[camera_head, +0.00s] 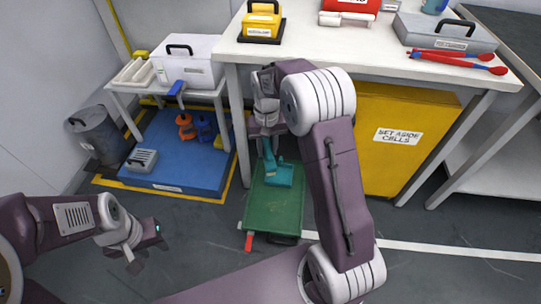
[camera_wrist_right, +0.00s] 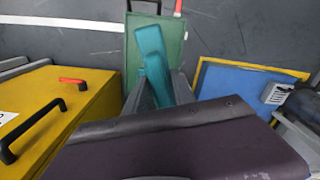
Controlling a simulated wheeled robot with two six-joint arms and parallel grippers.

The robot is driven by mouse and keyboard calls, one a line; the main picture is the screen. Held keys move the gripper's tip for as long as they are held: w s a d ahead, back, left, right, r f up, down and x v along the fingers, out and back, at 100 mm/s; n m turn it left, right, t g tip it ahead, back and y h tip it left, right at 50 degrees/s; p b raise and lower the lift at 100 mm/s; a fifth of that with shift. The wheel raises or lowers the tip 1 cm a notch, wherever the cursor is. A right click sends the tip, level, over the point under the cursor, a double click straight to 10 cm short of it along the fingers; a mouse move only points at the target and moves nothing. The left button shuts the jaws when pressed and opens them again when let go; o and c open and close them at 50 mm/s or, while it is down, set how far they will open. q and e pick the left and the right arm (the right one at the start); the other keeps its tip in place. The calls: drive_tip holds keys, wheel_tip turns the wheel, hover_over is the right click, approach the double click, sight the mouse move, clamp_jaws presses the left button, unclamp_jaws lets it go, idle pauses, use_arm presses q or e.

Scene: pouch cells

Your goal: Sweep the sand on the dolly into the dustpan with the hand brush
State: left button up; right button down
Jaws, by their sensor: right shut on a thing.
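The green dolly (camera_head: 270,215) stands on the floor in front of the table. My right gripper (camera_head: 267,137) reaches down over its far end, partly hidden by my own arm. It is shut on the handle of a teal tool (camera_head: 279,175), whose wider part is over the dolly. The teal tool also shows in the right wrist view (camera_wrist_right: 151,55), over the dolly (camera_wrist_right: 170,30); I cannot tell whether it is the brush or the dustpan, or whether it touches the dolly. No sand is clearly visible. My left gripper (camera_head: 150,238) is empty over the floor, its fingers unclear.
A blue platform (camera_head: 175,185) with several items stands left of the dolly. A yellow set-aside box (camera_head: 385,130) is under the white table (camera_head: 330,45), right of the dolly. Red (camera_head: 249,241) and black (camera_head: 284,240) parts show at the dolly's near end. The near floor is clear.

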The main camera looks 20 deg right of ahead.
sight(269, 151)
drive_tip(key=shift+m, duration=0.5)
drive_tip(key=w+f, duration=0.1)
drive_tip(key=w+d+f, duration=0.1)
drive_tip(key=f, duration=0.3)
drive_tip(key=shift+w+d, duration=0.35)
drive_tip(key=shift+w, duration=0.05)
drive_tip(key=s+d+f+m, duration=0.1)
drive_tip(key=d+f, duration=0.1)
drive_tip(key=f, duration=0.6)
drive_tip(key=s+d+f+m+b, duration=0.1)
drive_tip(key=s+d+f, duration=0.1)
drive_tip(key=f, duration=0.5)
drive_tip(key=s+d+f+m+b, duration=0.1)
drive_tip(key=d+f, duration=0.1)
drive_tip(key=f, duration=0.6)
drive_tip(key=shift+s+d+f, duration=0.3)
drive_tip(key=shift+s+f, duration=0.05)
drive_tip(key=shift+f, duration=0.15)
